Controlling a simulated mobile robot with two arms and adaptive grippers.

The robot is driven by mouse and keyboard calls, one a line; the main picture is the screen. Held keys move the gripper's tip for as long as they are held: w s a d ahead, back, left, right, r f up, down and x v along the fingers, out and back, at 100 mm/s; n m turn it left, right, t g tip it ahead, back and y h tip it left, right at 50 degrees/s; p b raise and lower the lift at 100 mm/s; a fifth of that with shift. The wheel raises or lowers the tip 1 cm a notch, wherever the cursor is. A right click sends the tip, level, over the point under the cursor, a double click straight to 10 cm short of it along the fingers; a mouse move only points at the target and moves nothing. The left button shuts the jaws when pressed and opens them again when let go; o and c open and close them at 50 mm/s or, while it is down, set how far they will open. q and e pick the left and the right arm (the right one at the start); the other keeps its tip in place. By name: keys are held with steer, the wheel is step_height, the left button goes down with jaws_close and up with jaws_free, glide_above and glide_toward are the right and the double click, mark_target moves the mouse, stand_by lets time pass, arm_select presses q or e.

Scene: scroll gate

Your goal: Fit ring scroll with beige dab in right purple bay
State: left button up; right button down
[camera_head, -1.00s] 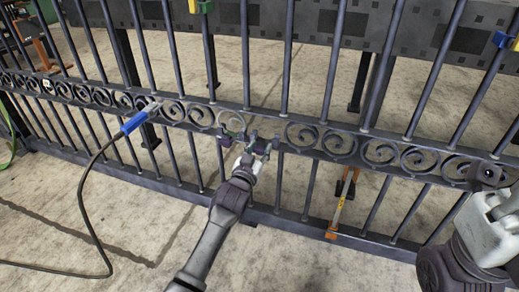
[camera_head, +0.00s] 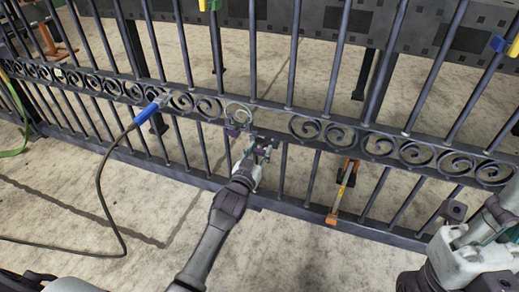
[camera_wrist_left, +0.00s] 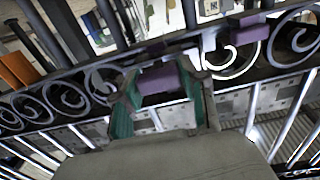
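A pale ring scroll (camera_head: 238,112) stands at the gap in the gate's scroll band, right of the dark scrolls; it may be the bright curl (camera_wrist_left: 232,58) in the left wrist view. I cannot make out a beige dab. Small purple pieces (camera_head: 233,130) sit at the band by its lower edge. My left gripper (camera_head: 260,149) is just below and right of them. In the left wrist view its green fingers (camera_wrist_left: 158,95) are apart on either side of a purple block (camera_wrist_left: 164,79); contact is unclear. My right arm shows at lower right, its fingertips not clear.
The dark gate (camera_head: 375,140) spans the view with upright bars and a scroll band. A blue-handled tool (camera_head: 148,112) with a black cable is at its left. An orange tool (camera_head: 343,192) leans at the bars right of my gripper.

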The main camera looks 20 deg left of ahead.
arm_select(q)
steer(key=o, duration=0.3)
steer(key=s, duration=1.2)
steer(key=shift+a, duration=0.2)
